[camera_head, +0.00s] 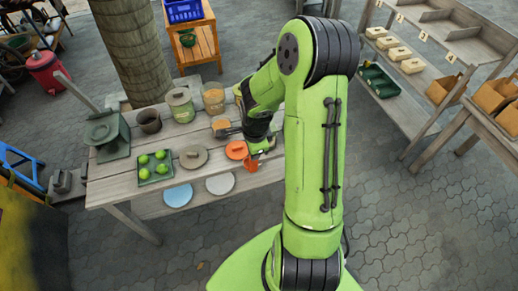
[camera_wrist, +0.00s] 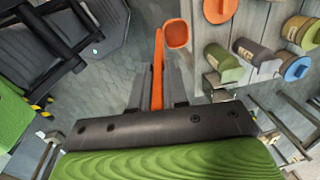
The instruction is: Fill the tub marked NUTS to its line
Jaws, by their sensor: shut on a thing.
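My gripper (camera_wrist: 157,72) is shut on the handle of an orange scoop (camera_wrist: 177,33). In the head view the scoop (camera_head: 251,164) hangs near the table's right front edge, beside an orange lid (camera_head: 236,150). The wrist view shows a green tub (camera_wrist: 225,63) and a brown tub (camera_wrist: 254,52) with pale labels too small to read, so I cannot tell which is marked NUTS. No fill line can be made out. A clear jar (camera_head: 213,96) and a green-lidded jar (camera_head: 180,105) stand at the table's back.
The wooden table (camera_head: 112,193) also bears a green scale (camera_head: 108,136), a dark pot (camera_head: 149,121), a tray of green fruit (camera_head: 143,176) and a grey lid (camera_head: 193,157). A blue disc (camera_head: 177,195) and a pale disc (camera_head: 219,184) lie along the front. Shelves stand at right.

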